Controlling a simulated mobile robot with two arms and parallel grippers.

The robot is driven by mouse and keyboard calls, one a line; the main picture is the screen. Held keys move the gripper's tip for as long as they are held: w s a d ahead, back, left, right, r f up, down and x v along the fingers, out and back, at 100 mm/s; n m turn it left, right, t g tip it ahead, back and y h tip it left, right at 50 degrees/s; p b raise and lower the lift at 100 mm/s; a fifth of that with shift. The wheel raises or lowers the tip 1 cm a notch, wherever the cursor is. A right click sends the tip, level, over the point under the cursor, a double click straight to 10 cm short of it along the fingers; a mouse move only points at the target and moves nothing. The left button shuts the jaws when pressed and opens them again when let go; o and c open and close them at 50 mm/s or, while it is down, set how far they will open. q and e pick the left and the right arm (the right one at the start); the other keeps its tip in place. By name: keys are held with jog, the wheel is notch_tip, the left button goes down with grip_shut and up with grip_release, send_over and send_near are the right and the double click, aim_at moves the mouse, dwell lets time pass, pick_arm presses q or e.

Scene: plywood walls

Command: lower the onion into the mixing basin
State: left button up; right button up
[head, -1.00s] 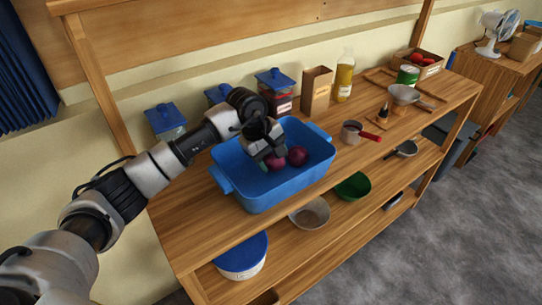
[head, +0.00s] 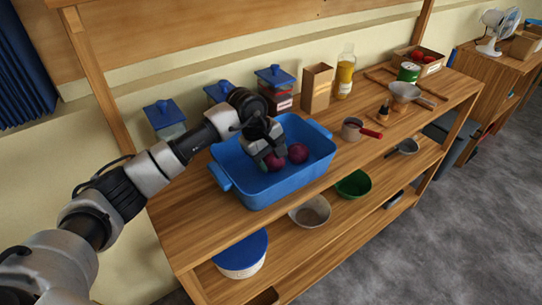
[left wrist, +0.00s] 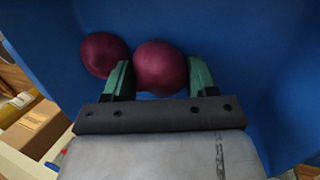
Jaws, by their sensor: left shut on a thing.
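The blue mixing basin (head: 262,193) stands on the top of the wooden shelf unit. Two dark red-purple onions are inside its walls in the head view. My left gripper (head: 267,161) reaches down into the basin and is shut on one onion (head: 274,162). In the left wrist view this onion (left wrist: 160,68) sits between the green fingertips. The other onion (head: 298,153) lies close beside it, and also shows just left of the fingers in the left wrist view (left wrist: 103,54). I cannot tell whether the held onion touches the basin floor. My right gripper is out of view.
Blue-lidded jars (head: 165,117), a cardboard box (head: 317,88) and an oil bottle (head: 345,72) line the back. A saucepan (head: 352,129) with a red handle stands right of the basin. Bowls (head: 310,211) sit on the lower shelf.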

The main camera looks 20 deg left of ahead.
pick_arm(q)
jog(key=o, duration=1.1)
jog(key=shift+c, duration=0.2)
jog(key=shift+r, duration=0.15)
